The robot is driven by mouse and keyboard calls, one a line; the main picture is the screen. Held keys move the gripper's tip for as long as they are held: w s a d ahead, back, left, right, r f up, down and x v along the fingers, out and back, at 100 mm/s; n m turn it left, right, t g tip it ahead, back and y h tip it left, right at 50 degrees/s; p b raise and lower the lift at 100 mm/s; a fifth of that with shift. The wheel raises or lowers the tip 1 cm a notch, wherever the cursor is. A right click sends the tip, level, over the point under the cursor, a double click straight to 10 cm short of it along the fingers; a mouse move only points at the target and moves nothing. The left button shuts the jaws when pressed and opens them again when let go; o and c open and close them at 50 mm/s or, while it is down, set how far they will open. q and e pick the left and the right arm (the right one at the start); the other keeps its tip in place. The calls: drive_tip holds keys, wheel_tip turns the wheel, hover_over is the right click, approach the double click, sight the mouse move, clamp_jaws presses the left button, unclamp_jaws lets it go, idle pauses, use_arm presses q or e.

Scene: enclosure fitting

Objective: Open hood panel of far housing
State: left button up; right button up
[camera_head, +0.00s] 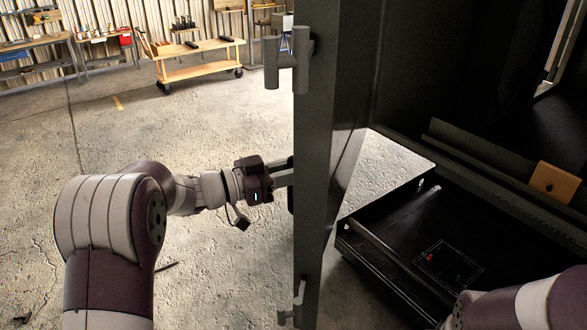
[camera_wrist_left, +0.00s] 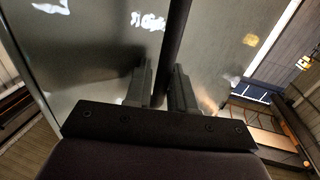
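A tall dark panel (camera_head: 315,120) stands upright in the middle of the head view, seen nearly edge-on. A grey cylindrical fitting (camera_head: 270,62) sits at its upper left edge and a smaller one (camera_head: 299,300) lower down. My left gripper (camera_head: 284,172) is at the panel's left face. In the left wrist view, the fingers (camera_wrist_left: 162,85) straddle a dark bar (camera_wrist_left: 178,35) in front of the grey panel face (camera_wrist_left: 90,60) and appear closed on it. The fingertips are partly hidden behind the panel edge in the head view. My right gripper is out of view.
Right of the panel is a dark enclosure with a black tray-like base (camera_head: 385,215) and a wooden block (camera_head: 555,182). My right arm crosses the bottom right corner. The concrete floor (camera_head: 180,130) on the left is mostly clear. A wooden cart (camera_head: 200,65) and workbenches stand farther back.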

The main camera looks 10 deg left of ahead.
use_arm(q)
drive_tip(key=shift+a+f, duration=0.1)
drive_tip(key=shift+s+a+f+b, duration=0.1)
drive_tip(key=shift+s+a+b, duration=0.15)
drive_tip(key=shift+b, duration=0.05)
drive_tip(key=b+v, duration=0.5)
drive_tip(key=v, duration=0.7)
drive_tip(key=shift+w, duration=0.1)
